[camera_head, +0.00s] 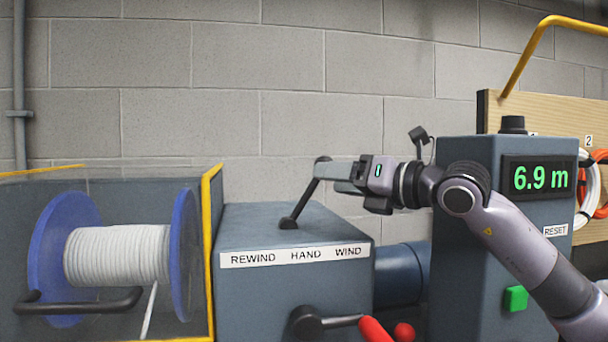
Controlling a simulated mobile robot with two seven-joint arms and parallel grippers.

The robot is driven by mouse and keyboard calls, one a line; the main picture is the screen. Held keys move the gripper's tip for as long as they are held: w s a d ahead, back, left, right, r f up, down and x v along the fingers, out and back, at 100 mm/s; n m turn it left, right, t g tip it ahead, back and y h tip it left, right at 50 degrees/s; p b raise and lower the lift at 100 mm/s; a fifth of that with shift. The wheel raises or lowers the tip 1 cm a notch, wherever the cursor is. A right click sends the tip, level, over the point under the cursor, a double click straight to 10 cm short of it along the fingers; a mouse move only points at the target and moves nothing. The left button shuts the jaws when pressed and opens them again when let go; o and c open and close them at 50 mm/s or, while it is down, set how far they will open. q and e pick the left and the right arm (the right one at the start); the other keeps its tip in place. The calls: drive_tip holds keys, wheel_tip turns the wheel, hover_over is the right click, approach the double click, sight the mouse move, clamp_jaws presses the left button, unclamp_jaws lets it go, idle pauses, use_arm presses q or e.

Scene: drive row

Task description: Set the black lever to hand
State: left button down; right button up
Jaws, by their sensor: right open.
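The black lever (302,203) rises from the top of the grey drive box (240,228). It leans to the right, toward the WIND end of the label (295,256), which reads REWIND, HAND, WIND from left to right. Its round knob (323,159) is at the upper end. My right gripper (332,175) reaches in from the right with its jaws open. Its fingertips are at the upper part of the lever, just below the knob; I cannot tell whether they touch it. My left gripper is not in view.
A spool of white rope (118,255) with blue flanges sits left behind a yellow-edged guard (208,250). A red-handled crank (373,329) is at the box's front. A grey cabinet with a 6.9 m display (540,178) and green button (516,299) stands right.

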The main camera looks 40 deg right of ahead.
sight(308, 193)
drive_tip(key=shift+w+a+r+p, duration=0.1)
drive_tip(key=shift+w+r+p, duration=0.05)
drive_tip(key=shift+w+p, duration=0.45)
drive_tip(key=shift+w+a+r+p, duration=0.1)
drive_tip(key=shift+w+r+p, duration=0.05)
drive_tip(key=shift+w+p, duration=0.45)
drive_tip(key=w+p, duration=0.2)
drive_tip(key=shift+w+a+f+p, duration=0.1)
drive_tip(key=shift+w+a+p, duration=0.05)
drive_tip(key=shift+w+p, duration=0.15)
drive_tip(key=shift+w, duration=0.25)
drive_tip(key=shift+w+a+f+p, duration=0.15)
drive_tip(key=shift+w+f+p, duration=0.05)
drive_tip(key=shift+w+p, duration=0.2)
clamp_jaws()
